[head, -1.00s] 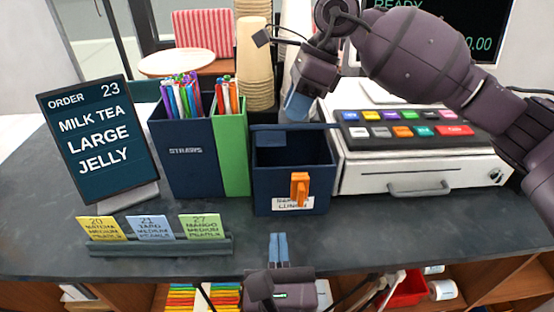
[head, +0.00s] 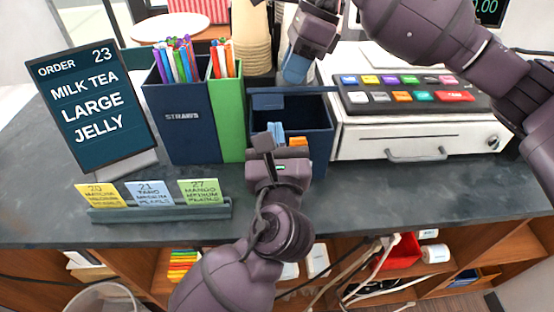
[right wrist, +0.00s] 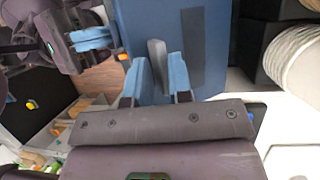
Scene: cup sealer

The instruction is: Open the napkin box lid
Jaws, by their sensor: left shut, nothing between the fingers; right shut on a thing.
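The dark blue napkin box (head: 318,149) stands on the counter in the middle of the head view. Its top is open to view, and its lid (head: 305,91) shows as a thin raised edge at the back. My right gripper (head: 296,68) is just behind and above that edge. In the right wrist view its blue fingers (right wrist: 160,75) are shut on a grey tab (right wrist: 157,55) against the blue lid panel (right wrist: 140,20). My left gripper (head: 276,132) is shut and empty at the box front, hiding much of the front label and part of an orange piece (head: 299,141).
A straw box (head: 190,125) and a green holder (head: 229,120) stand close left of the napkin box. The cash register (head: 420,145) is close on its right. A card rack (head: 160,211) and order sign (head: 95,112) stand further left. The front counter is mostly clear.

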